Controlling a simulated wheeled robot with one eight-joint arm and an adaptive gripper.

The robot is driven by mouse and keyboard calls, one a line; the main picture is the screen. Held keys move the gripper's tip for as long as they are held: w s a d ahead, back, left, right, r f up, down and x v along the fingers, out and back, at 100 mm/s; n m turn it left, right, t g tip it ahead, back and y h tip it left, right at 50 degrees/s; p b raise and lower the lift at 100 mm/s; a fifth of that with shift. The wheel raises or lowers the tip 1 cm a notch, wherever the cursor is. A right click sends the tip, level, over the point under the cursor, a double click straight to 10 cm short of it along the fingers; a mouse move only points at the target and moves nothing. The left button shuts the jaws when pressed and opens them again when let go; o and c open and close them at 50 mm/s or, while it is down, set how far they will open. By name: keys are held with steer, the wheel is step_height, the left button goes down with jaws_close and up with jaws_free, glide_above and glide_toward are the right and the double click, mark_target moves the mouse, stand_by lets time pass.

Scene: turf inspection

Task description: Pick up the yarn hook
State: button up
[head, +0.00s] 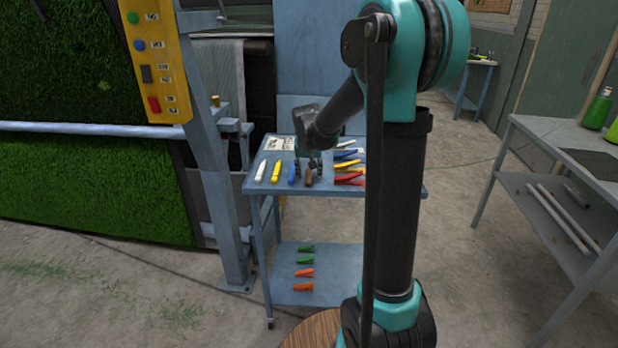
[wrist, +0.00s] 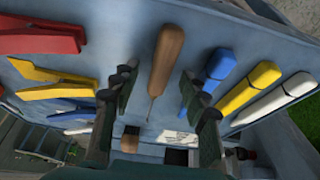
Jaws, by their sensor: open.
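The yarn hook, with a brown wooden handle (wrist: 168,55) and a thin metal shaft, lies on the blue-grey top of a cart. In the wrist view my gripper (wrist: 157,76) is open, with its dark fingers on either side of the hook's shaft and lower handle. It holds nothing, and I cannot tell its height above the cart top. In the head view the hook's brown handle (head: 309,178) shows near the cart's front edge, just below my gripper (head: 311,158), which is partly hidden by my arm.
Blue, yellow and white markers (wrist: 285,100) lie right of the hook in the wrist view. Red, yellow and blue clips (wrist: 45,88) lie to its left. The cart's lower shelf (head: 340,285) holds green and orange clips. A grey workbench (head: 545,130) stands at right.

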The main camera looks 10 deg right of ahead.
steer(key=shift+f, duration=0.15)
steer(key=shift+c, duration=0.4)
jaws_close()
